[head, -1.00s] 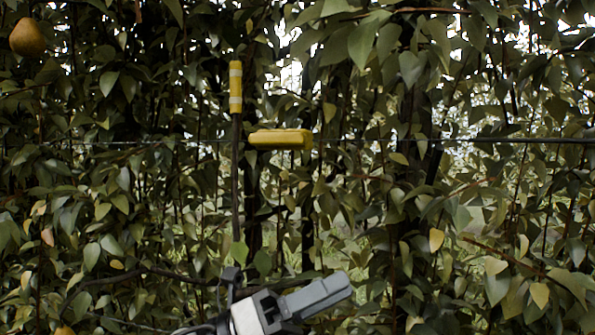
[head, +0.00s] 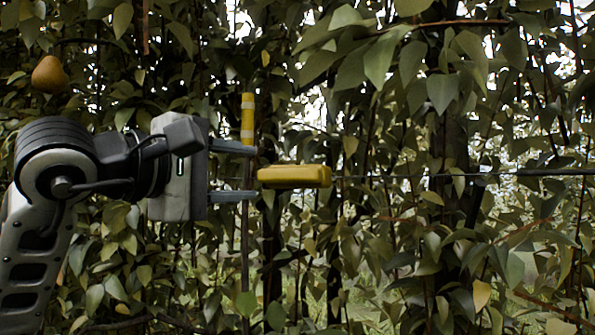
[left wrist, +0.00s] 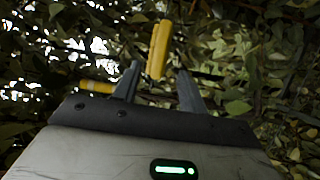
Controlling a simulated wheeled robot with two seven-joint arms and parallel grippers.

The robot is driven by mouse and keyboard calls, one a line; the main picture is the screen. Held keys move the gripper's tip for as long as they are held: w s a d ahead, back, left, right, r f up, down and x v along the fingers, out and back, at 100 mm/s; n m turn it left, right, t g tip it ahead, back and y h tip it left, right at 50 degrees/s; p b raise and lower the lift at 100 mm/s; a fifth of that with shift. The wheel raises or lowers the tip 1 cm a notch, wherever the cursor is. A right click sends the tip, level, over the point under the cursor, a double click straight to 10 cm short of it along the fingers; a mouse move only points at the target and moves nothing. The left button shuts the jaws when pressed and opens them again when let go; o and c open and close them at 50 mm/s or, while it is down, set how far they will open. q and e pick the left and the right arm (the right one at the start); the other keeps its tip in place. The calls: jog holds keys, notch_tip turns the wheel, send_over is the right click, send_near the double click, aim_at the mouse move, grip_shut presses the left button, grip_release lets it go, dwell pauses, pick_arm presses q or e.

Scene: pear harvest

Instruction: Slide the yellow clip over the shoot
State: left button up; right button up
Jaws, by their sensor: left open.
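The yellow clip (head: 293,177) is a small block at the wire, just to the right of the upright shoot in the head view. The shoot (head: 246,215) is a thin dark stem with a yellow, white-banded top (head: 248,118). My left gripper (head: 254,172) is open and level, one finger above and one below the clip's height, its tips close to the clip's left end. In the left wrist view the clip (left wrist: 159,50) shows between and beyond the open fingers (left wrist: 157,82). The banded shoot top (left wrist: 97,87) lies left of the fingers there. My right gripper is not in view.
A dark wire (head: 460,174) runs across behind the clip to the right. Dense leaves fill the background, and a large leafy branch (head: 380,50) hangs at the upper right. A pear (head: 49,74) hangs at the upper left.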

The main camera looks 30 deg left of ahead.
aim_at(295, 183)
pick_arm(q)
jog(key=w+p, duration=0.1)
jog(key=w, duration=0.2)
jog(key=w+d+p, duration=0.1)
jog(key=w, duration=0.3)
jog(key=w+d+p, duration=0.1)
jog(key=w, duration=0.3)
jog(key=shift+w, duration=0.15)
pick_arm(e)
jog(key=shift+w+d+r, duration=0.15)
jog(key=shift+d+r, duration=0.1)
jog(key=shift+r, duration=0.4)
pick_arm(q)
grip_shut()
jog(key=shift+a+f, duration=0.1)
jog(key=shift+a, duration=0.15)
jog(key=s+a+b, duration=0.1)
jog(key=a+b, duration=0.1)
jog(key=a, duration=0.5)
jog(key=shift+s, duration=0.4)
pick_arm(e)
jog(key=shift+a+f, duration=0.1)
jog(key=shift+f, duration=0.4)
pick_arm(q)
jog(key=shift+a, duration=0.1)
